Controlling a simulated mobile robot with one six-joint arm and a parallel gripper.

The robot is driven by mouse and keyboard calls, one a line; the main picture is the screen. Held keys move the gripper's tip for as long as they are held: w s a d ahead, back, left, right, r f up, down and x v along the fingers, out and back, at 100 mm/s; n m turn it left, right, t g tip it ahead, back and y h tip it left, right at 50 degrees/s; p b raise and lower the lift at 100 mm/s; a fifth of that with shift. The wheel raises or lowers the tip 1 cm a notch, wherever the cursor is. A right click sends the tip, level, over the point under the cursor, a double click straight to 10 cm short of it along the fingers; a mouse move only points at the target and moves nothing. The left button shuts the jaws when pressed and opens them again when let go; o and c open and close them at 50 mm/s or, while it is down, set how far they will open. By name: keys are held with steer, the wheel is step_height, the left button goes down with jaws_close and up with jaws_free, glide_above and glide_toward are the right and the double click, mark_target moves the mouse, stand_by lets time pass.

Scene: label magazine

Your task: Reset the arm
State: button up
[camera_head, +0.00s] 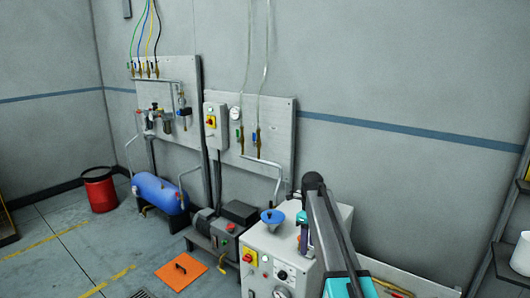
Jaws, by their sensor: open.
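My arm (331,235) rises from the bottom edge, right of centre, in the head view. It has grey links, a dark joint at the top and a teal part at the bottom. The arm stands in front of a light-grey machine cabinet (264,243) and hides part of it. A small teal and purple part shows just left of the arm, above the cabinet top; I cannot tell what it belongs to. I cannot make out my gripper's jaws, and nothing is seen held.
A blue funnel (272,217) sits on the cabinet. A pump unit (221,233), a blue tank (158,193) and a red bin (100,190) stand further left. An orange plate (181,271) lies on the floor. Shelving (512,262) stands at the right edge. The left floor is mostly clear.

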steer(key=s+f+n+g, duration=0.1)
steer(key=s+f+g, duration=0.1)
steer(key=s+f, duration=1.1)
steer(key=s+f+n+g, duration=0.1)
steer(key=s+f+g, duration=0.1)
steer(key=s+f, duration=1.2)
steer(key=s+f+n, duration=0.8)
steer(key=s+n, duration=0.3)
steer(key=s, duration=0.2)
steer(key=s+f+n, duration=0.8)
steer(key=s+n, duration=0.4)
steer(key=s, duration=0.1)
steer(key=shift+d+n+g, duration=0.3)
steer(key=shift+d+g, duration=0.05)
steer(key=shift+g, duration=0.05)
